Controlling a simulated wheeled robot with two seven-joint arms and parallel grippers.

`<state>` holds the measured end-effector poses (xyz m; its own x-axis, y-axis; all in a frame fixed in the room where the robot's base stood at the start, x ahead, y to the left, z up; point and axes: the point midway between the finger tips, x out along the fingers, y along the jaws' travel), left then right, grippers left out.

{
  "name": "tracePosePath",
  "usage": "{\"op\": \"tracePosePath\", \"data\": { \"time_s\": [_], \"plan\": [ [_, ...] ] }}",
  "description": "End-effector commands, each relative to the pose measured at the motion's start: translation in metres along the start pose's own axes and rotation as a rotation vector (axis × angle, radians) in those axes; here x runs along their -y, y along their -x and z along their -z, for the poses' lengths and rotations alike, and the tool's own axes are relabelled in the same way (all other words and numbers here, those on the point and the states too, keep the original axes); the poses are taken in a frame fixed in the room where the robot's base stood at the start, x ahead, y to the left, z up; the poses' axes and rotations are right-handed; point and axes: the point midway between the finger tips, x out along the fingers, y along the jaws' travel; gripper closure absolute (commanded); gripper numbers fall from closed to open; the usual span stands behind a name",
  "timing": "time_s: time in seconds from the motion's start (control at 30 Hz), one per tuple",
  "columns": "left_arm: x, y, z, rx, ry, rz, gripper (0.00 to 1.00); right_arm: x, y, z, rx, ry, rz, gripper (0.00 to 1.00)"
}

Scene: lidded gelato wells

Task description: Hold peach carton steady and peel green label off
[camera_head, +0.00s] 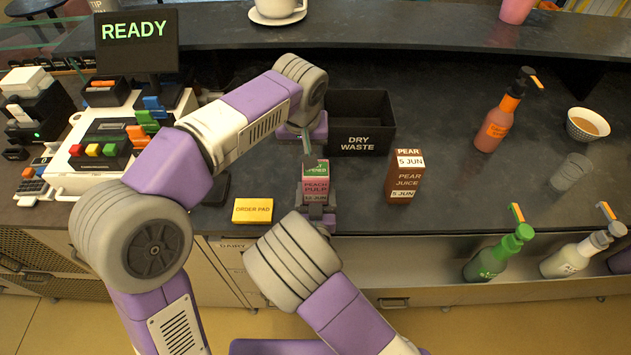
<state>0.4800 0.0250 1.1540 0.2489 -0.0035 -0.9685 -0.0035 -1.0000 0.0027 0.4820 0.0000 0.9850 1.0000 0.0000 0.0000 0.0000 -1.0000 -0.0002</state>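The peach carton (315,186), a pink box marked PEACH PULP and 10 JUN, stands upright on the dark counter near its front edge. A green label (316,168) with dark lettering is at its top. My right gripper (316,212) comes from the front, with its fingers at both sides of the carton's lower part, apparently closed on it. My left gripper (307,150) points down just above and behind the carton's top, close to the label. Its fingers are small and seen edge-on, so I cannot tell whether they touch or grip the label.
A black DRY WASTE bin (361,143) stands behind, right of the carton. A brown PEAR JUICE carton (404,177) is to the right. A yellow order pad (253,210) lies left. An orange pump bottle (499,115) and bowl (588,124) stand farther right. The counter between is clear.

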Motion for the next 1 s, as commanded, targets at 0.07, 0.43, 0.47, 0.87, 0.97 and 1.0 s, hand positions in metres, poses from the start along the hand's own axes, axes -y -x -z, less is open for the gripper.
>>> {"op": "tracePosePath", "data": {
  "time_s": [0.07, 0.43, 0.47, 0.87, 0.97, 1.0],
  "plan": [
    [0.001, -0.011, -0.001, 0.004, 0.002, 0.003, 0.70, 0.000, 0.000, -0.001, 0.001, 0.000, 0.001, 0.63],
    [0.002, -0.053, 0.000, 0.002, 0.002, 0.004, 0.70, 0.000, 0.000, -0.001, 0.001, 0.000, 0.001, 0.63],
    [0.002, -0.054, 0.000, 0.002, 0.002, 0.004, 0.70, 0.000, 0.000, -0.001, 0.001, 0.000, 0.001, 0.63],
    [0.002, -0.060, 0.000, 0.001, 0.003, 0.004, 0.70, 0.000, 0.000, -0.001, 0.001, 0.001, 0.001, 0.63],
    [0.002, -0.060, 0.000, 0.001, 0.003, 0.004, 0.70, 0.000, 0.000, 0.000, 0.001, 0.001, 0.001, 0.63],
    [0.002, -0.060, 0.000, 0.001, 0.003, 0.004, 0.72, 0.000, 0.000, 0.000, 0.001, 0.001, 0.001, 0.63]
  ]
}}
